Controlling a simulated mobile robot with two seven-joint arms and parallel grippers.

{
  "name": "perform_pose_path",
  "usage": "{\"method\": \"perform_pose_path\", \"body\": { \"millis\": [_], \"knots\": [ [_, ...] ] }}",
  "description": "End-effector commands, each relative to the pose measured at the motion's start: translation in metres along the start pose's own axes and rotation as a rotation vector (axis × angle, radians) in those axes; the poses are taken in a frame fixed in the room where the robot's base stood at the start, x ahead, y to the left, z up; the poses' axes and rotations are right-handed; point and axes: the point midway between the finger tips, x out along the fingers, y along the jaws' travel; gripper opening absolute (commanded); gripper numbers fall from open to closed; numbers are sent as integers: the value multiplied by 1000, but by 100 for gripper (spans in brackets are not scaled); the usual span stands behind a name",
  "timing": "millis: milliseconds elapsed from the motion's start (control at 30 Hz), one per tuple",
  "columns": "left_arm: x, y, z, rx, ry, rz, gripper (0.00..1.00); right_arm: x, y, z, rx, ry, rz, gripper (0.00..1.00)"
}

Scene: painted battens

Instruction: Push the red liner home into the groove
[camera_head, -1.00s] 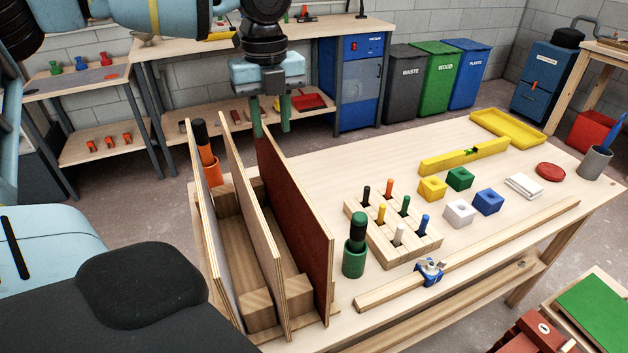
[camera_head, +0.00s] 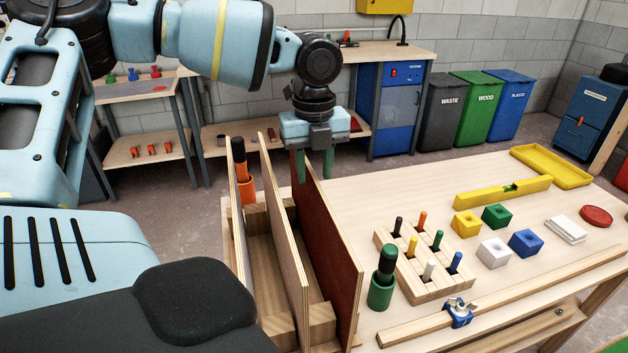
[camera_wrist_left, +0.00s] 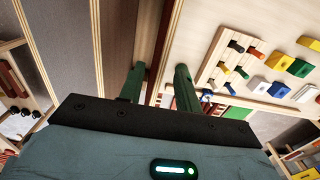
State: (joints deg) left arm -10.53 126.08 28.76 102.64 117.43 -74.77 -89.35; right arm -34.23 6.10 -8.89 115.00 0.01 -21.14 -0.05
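The red liner (camera_head: 331,245) is a tall dark red panel with pale plywood edges. It stands on edge at the right side of a wooden frame (camera_head: 268,275) on the bench. In the left wrist view the liner (camera_wrist_left: 166,38) shows as a thin strip running down between the fingers. My left gripper (camera_head: 315,166) points down at the liner's far top end. Its green fingers (camera_wrist_left: 159,86) are apart, one on each side of the strip, with space beside it. The groove and the liner's lower edge are hidden. My right gripper is not in view.
A long batten (camera_head: 530,290) runs along the bench front.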

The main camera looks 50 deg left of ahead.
Motion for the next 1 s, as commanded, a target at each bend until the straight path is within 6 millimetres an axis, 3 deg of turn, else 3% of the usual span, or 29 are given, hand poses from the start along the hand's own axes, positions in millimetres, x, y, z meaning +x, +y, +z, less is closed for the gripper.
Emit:
{"method": "perform_pose_path", "body": {
  "millis": [200,500,767,1000],
  "knots": [
    [25,0,-3,0,1,1,34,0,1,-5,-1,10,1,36],
    [29,0,-2,0,0,-1,34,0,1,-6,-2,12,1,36],
    [29,0,-2,0,0,-1,0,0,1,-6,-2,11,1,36],
    [29,0,-2,-1,0,-1,0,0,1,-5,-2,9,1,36]
  ]
}}
